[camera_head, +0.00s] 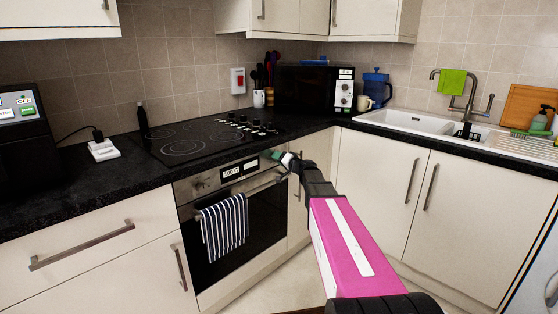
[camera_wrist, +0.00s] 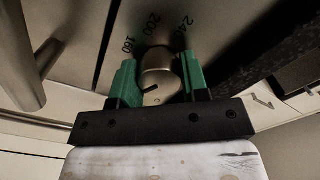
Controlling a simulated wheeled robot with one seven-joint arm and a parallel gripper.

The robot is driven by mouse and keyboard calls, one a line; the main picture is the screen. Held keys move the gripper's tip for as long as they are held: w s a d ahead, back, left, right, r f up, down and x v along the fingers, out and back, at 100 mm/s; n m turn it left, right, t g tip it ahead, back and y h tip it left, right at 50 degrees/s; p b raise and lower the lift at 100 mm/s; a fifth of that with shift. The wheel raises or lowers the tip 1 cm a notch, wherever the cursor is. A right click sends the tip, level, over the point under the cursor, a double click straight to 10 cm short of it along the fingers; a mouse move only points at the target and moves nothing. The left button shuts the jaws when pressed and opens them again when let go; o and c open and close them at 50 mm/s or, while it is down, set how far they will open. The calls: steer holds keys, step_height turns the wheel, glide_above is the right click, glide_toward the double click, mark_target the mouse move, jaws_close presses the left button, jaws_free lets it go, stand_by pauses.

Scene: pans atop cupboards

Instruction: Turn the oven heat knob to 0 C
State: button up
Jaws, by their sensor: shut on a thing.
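The oven (camera_head: 236,206) is built in under the counter. Its display (camera_head: 240,170) reads what looks like 100 C. In the head view my gripper (camera_head: 279,156) is at the right end of the oven's control panel and covers the heat knob. In the wrist view the metal heat knob (camera_wrist: 158,72) sits between the two green fingers of my gripper (camera_wrist: 159,82), which are shut on its sides. A dark mark shows on the knob's face. Numbers 160, 200 and 240 are printed on the panel around it; other markings are hidden.
The oven door handle (camera_head: 240,197) runs below the panel, with a striped towel (camera_head: 225,226) hanging on it. A second knob (camera_head: 201,187) is left of the display. The black hob (camera_head: 200,138) lies above. Cupboard doors (camera_head: 375,190) stand to the right.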

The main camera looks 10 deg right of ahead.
steer(key=n, duration=0.6)
steer(key=shift+n, duration=0.3)
steer(key=n, duration=1)
steer(key=shift+s+n, duration=0.1)
steer(key=shift+n, duration=0.3)
steer(key=n, duration=0.5)
steer(key=shift+f, duration=0.1)
steer(key=shift+n, duration=0.3)
steer(key=o, duration=0.9)
steer(key=v, duration=1)
steer(key=shift+s+d, duration=0.2)
steer(key=shift+s, duration=0.1)
